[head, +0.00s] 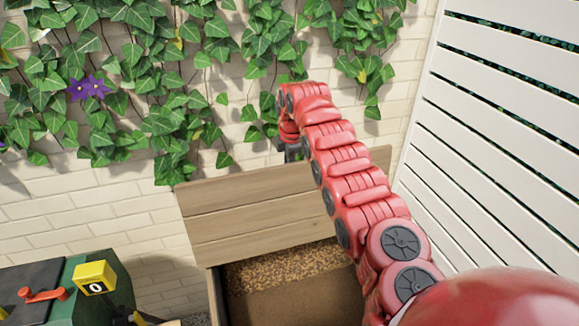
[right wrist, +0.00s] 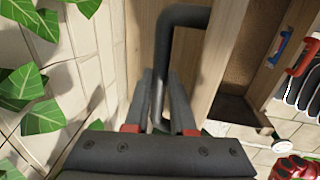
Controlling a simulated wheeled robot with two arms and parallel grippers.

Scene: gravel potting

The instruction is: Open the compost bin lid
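The compost bin (head: 214,290) stands against the brick wall, its wooden lid (head: 245,205) raised up and back toward the wall. Brown crumbly compost (head: 290,266) shows inside the bin. My right arm reaches across the lid, and its gripper (head: 291,152) is mostly hidden behind the lid's top edge. In the right wrist view, the dark bent lid handle (right wrist: 180,18) runs down between the two fingers of my right gripper (right wrist: 160,82), which look closed around it. The lid's wooden board (right wrist: 220,50) is beside the handle.
Ivy (head: 150,110) hangs on the brick wall (head: 60,215) close behind the lid. A white slatted fence (head: 490,140) stands at the right. A green box (head: 80,295) with a red handle (head: 42,295) and a yellow counter block (head: 95,279) is at the lower left.

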